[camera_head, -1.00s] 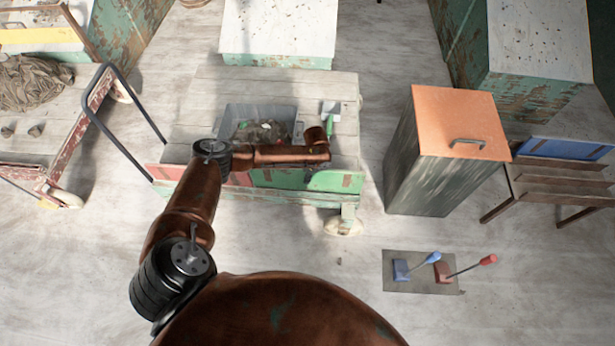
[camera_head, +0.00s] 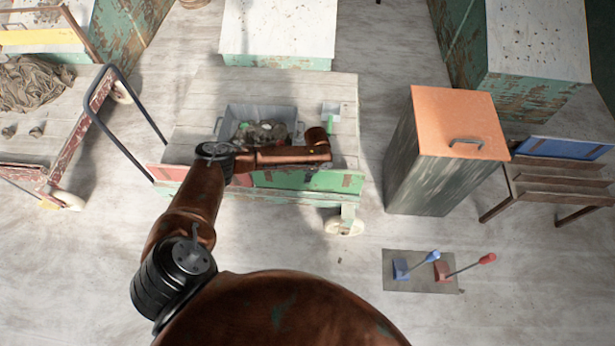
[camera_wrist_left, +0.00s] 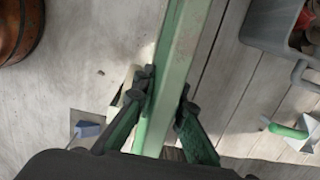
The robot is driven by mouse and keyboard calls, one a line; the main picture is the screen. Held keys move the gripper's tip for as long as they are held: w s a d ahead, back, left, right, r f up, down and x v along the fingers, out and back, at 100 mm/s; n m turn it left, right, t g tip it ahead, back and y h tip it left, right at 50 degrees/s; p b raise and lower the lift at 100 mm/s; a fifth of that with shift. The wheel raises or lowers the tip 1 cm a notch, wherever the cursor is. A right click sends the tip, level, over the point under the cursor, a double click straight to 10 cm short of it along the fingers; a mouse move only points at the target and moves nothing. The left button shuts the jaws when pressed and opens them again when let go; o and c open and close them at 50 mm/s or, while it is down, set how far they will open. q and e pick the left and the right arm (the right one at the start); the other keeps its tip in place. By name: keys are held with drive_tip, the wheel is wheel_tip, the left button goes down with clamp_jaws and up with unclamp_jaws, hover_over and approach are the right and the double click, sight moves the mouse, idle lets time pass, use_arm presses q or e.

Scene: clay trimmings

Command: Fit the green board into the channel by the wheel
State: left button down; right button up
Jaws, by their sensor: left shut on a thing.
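The green board (camera_head: 285,181) runs along the front edge of the wooden cart (camera_head: 205,105), on its right half. My left gripper (camera_wrist_left: 166,104) is shut on it; in the left wrist view the green board (camera_wrist_left: 178,58) runs lengthwise between the two fingers. In the head view my arm hides part of the board and most of the gripper. A pale wheel (camera_head: 343,227) stands under the cart's front right corner, below a short green post. I cannot make out the channel or whether the board's end sits in it. My right gripper is not in view.
A grey crate (camera_head: 228,116) of clay scraps and a green-handled trowel (camera_wrist_left: 290,131) lie on the cart behind the board. A tall cabinet with an orange top (camera_head: 455,120) stands to the right.

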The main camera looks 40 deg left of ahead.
sight(308, 189)
use_arm(q)
drive_tip(key=shift+f+b, duration=1.4)
drive_tip(key=shift+f, duration=1.6)
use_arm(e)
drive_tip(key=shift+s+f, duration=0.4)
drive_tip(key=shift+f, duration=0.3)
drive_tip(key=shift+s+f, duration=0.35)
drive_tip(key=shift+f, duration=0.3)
use_arm(q)
drive_tip(key=c, duration=1.9)
unclamp_jaws()
drive_tip(key=r, duration=0.8)
drive_tip(key=d+r, duration=0.1)
drive_tip(key=r, duration=0.3)
drive_tip(key=shift+w, duration=0.4)
